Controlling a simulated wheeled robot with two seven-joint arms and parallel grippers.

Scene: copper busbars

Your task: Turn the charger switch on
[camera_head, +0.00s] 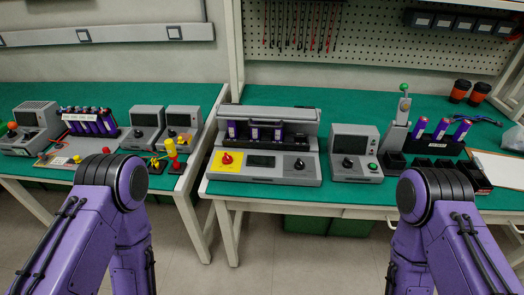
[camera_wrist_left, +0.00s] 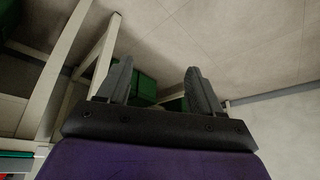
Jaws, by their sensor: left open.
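The charger (camera_head: 263,148) is a wide grey machine on the right table, with several purple cells standing in its rack. Its front panel has a red rotary knob (camera_head: 226,158) on a yellow plate at the left, a dark screen, and a black rotary knob (camera_head: 299,164) at the right. I cannot read the position of either knob. My left gripper (camera_wrist_left: 156,88) is open and empty in the left wrist view, over the floor near the table legs. Both purple arms show in the head view, but neither gripper does.
A smaller grey box (camera_head: 356,153) with a screen and green button stands right of the charger. A grey press (camera_head: 398,120), purple cells, black bins and a clipboard (camera_head: 500,167) lie further right. The left table (camera_head: 95,96) holds more grey devices. A gap separates the tables.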

